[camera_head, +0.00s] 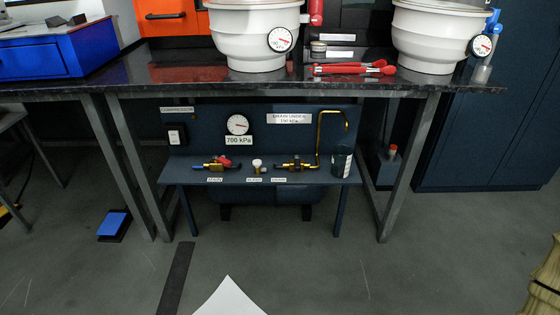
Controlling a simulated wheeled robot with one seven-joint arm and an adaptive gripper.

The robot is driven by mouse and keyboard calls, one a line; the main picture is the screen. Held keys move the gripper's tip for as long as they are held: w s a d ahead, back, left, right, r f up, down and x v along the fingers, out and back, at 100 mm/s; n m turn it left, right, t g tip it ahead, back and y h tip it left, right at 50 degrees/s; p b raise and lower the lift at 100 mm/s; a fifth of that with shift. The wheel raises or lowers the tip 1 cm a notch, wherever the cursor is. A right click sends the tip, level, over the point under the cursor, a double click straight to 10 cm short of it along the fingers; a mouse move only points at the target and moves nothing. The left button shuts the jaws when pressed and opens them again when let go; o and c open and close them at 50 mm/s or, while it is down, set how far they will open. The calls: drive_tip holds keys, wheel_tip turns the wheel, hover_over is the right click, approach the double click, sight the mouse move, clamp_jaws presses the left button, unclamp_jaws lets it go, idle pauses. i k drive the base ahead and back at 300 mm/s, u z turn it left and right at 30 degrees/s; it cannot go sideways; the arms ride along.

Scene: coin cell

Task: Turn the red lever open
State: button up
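A small red lever (222,161) sits on a brass valve (213,167) with a blue end, at the left of the low dark-blue stand under the bench. The lever looks roughly in line with the pipe, but it is too small to tell its exact angle. A label (215,180) below the valve is too small to read. A round gauge (238,125) above it has a 700 kPa plate (239,141).
A white-knobbed fitting (257,165) and another brass valve (293,165) with a bent pipe stand right of the lever. The dark bench top (160,75) overhangs the stand (330,180). Bench legs (410,170) flank it. A blue pedal (114,223) lies on the floor at left.

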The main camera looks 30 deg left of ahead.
sight(224, 161)
drive_tip(key=z, duration=0.35)
drive_tip(key=k, duration=0.65)
drive_tip(key=u, duration=1.5)
drive_tip(key=i, duration=0.5)
drive_tip(key=z, duration=0.05)
